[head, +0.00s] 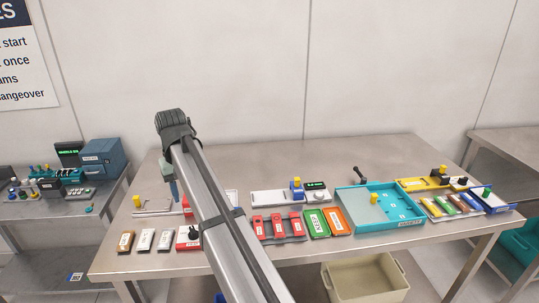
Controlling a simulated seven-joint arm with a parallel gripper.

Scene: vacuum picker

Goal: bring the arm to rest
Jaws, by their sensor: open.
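My arm rises from the bottom middle of the head view and slants up and left over the steel table (330,160), its dark joint high against the wall. My gripper (172,188) hangs below that joint, left of the arm link and above the left part of the table. It is small here and partly hidden by the arm. It is open, and I see nothing held in it. The gap between it and the table cannot be judged exactly.
A teal tray (345,208), red holders (276,226), green (316,223) and orange (337,222) trays and a yellow tray (412,185) fill the table's right half. Small blocks (145,240) line the front left. A beige bin (365,283) stands below. The back strip is mostly clear.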

